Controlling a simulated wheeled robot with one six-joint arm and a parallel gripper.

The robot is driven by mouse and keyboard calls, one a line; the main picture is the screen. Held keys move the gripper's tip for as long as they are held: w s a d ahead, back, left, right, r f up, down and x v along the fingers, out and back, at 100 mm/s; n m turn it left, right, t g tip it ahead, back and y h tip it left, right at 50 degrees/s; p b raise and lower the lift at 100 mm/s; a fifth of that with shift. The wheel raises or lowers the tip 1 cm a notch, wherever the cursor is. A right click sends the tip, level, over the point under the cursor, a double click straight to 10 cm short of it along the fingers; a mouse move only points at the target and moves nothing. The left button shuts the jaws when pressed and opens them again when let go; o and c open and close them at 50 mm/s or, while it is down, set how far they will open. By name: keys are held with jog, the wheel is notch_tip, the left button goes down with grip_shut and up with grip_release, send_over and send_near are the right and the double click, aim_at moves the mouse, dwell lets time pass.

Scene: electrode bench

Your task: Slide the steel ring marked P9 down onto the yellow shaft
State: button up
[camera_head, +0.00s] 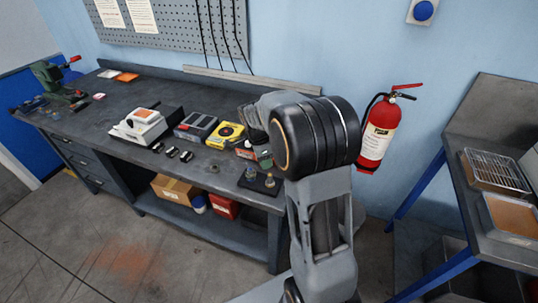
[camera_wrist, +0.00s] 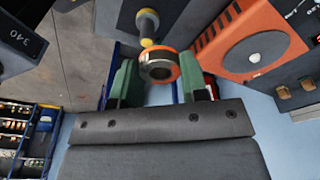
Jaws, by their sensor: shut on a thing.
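In the wrist view a short steel ring (camera_wrist: 158,72) with an orange rim sits between the two green fingers of my gripper (camera_wrist: 158,78), which is shut on it. No P9 mark is readable. A post with a yellow tip (camera_wrist: 146,42), apparently the yellow shaft, shows just above the ring in the picture. Its tip appears close to the ring's upper edge, outside the opening; I cannot tell whether they touch. In the head view my arm hides the fingers and ring. A small dark base (camera_head: 258,184) with short posts is at the bench's front right.
In the wrist view an orange device (camera_wrist: 250,45) is close on the right, and a dark block marked 340 (camera_wrist: 22,45) is at left. In the head view a yellow box (camera_head: 225,134) and a white device (camera_head: 140,125) stand on the bench (camera_head: 75,125).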

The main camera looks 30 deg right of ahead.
aim_at(270, 174)
jog(key=shift+s+d+r+m, duration=0.2)
jog(key=shift+s+m, duration=0.15)
jog(key=shift+m, duration=0.25)
jog(key=shift+s+d+r+m, duration=0.1)
jog(key=shift+s+d+m, duration=0.1)
jog(key=shift+s+m, duration=0.3)
jog(key=shift+s+f+m+g, duration=0.1)
jog(key=shift+f+m+g, duration=0.15)
jog(key=shift+m, duration=0.25)
jog(key=shift+f+b, duration=0.8)
jog(key=shift+f, duration=0.75)
jog(key=shift+d+f+b, duration=0.1)
jog(key=shift+f+b, duration=0.4)
jog(key=shift+b, duration=0.15)
jog(key=shift+f+b, duration=0.7)
jog(key=shift+f, duration=0.2)
jog(key=o, duration=1.5)
jog(key=shift+o, duration=0.2)
jog(key=shift+r, duration=0.1)
